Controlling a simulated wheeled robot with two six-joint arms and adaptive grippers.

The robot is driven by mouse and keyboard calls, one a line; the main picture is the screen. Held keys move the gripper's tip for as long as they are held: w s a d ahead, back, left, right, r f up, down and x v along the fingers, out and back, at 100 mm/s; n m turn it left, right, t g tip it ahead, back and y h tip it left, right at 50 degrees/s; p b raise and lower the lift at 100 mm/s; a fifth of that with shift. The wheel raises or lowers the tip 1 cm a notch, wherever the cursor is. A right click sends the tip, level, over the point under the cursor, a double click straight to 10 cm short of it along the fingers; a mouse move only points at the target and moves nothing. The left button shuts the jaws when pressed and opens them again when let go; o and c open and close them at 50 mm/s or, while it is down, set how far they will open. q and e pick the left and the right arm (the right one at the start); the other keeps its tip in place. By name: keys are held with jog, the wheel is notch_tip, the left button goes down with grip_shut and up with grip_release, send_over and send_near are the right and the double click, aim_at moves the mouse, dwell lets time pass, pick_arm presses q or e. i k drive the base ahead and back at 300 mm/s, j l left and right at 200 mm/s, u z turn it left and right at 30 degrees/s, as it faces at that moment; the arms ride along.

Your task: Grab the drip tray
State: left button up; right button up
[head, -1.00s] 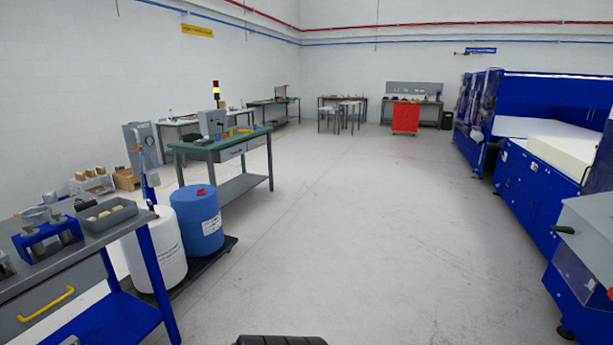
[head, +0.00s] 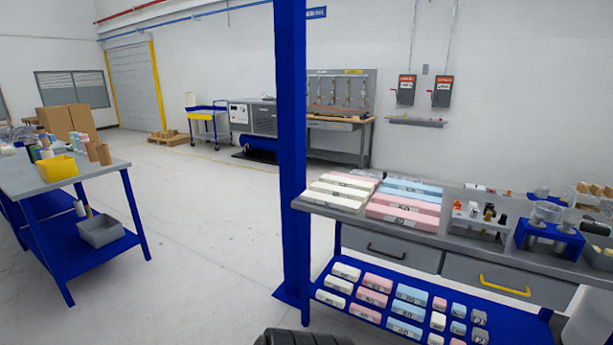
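I cannot make out a thing that is surely the drip tray. A grey open bin (head: 101,230) sits on the blue lower shelf of the left table, but I cannot tell whether it is the tray. A grey holder (head: 478,228) with small bottles stands on the right workbench (head: 335,213). Neither of my grippers is in view.
A blue post (head: 290,130) rises at the bench's left end. Foam blocks (head: 403,210) lie on the bench and several more on its lower shelf (head: 340,301). The left table (head: 50,185) carries a yellow bin (head: 57,169). Clear floor (head: 205,240) lies between.

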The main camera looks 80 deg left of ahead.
aim_at(385, 176)
jog(key=u, duration=2.15)
jog(key=i+j, duration=0.1)
